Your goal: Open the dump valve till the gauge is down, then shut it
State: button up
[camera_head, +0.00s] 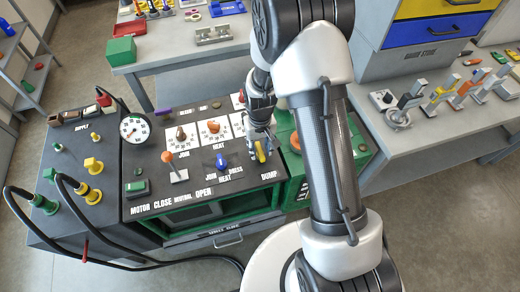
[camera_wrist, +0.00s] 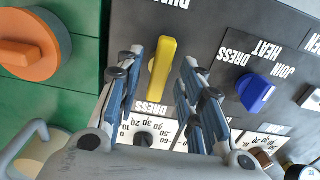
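The dump valve's yellow lever handle (camera_head: 261,152) is at the right front of the black cart panel, above the DUMP label. In the wrist view the yellow handle (camera_wrist: 162,68) stands nearly upright in the picture, slightly tilted. My gripper (camera_head: 260,140) is over it, pointing down. In the wrist view my gripper (camera_wrist: 161,62) is open, with one blue-grey finger on each side of the handle and a gap on both sides. The round white pressure gauge (camera_head: 134,128) is at the panel's left back; its needle is too small to read surely.
A blue selector knob (camera_head: 221,161) and an orange-tipped lever (camera_head: 174,166) are left of the handle. A green unit with an orange knob (camera_wrist: 30,58) is close on its other side. White scale plates with knobs (camera_head: 213,129) lie behind. Black hoses run at left.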

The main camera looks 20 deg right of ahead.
jog(key=shift+f, duration=0.3)
jog(key=shift+c, duration=0.5)
grip_shut()
